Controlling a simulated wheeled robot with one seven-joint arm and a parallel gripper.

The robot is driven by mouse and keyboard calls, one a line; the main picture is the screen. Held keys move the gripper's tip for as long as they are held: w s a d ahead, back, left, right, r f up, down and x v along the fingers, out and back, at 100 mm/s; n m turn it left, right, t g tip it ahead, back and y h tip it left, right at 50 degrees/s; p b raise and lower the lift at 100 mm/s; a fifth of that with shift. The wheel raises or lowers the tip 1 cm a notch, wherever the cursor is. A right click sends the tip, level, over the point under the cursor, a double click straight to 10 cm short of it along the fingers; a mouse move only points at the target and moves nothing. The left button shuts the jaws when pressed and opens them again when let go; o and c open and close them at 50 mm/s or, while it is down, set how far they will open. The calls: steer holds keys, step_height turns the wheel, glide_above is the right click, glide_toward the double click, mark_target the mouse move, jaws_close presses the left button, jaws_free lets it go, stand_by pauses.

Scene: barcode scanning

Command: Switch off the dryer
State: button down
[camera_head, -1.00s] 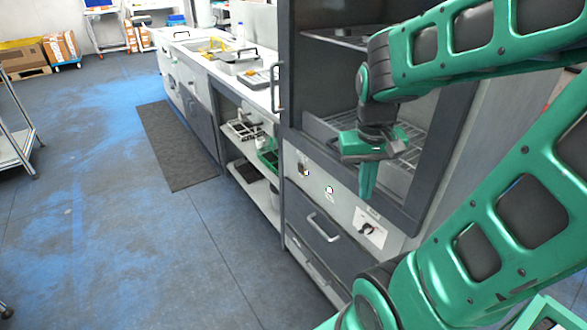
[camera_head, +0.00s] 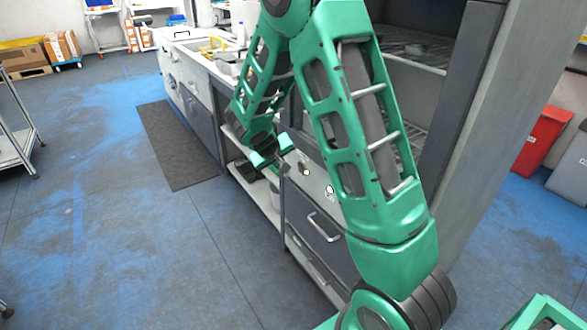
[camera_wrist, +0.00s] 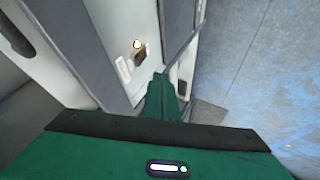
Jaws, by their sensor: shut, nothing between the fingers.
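The dryer (camera_head: 314,218) is a tall grey cabinet with an open upper chamber and a pale control panel below it. A dark switch (camera_head: 303,165) with a small lit yellowish lamp (camera_head: 306,172) is at the panel's left end. In the wrist view the dark switch (camera_wrist: 140,57) and glowing lamp (camera_wrist: 137,44) are just beyond and left of my fingertips. My green gripper (camera_wrist: 159,78) is shut and empty, pointing at the panel, apparently not touching the switch. In the head view my gripper (camera_head: 284,170) is just left of the switch. My arm hides the panel's right part.
A round emblem (camera_head: 330,192) is on the panel, above a drawer with a metal handle (camera_head: 324,228). A white counter (camera_head: 200,50) with open shelves runs off behind the dryer. The blue-grey floor (camera_head: 120,230) at left is clear; a dark mat (camera_head: 175,145) lies there.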

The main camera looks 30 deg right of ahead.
steer(key=shift+w+a+f, duration=0.1)
steer(key=shift+w, duration=0.1)
glide_toward(301, 169)
steer(key=w+d+f, duration=0.1)
steer(key=w+f, duration=0.3)
steer(key=f, duration=0.1)
steer(key=shift+d, duration=0.4)
stand_by(0.4)
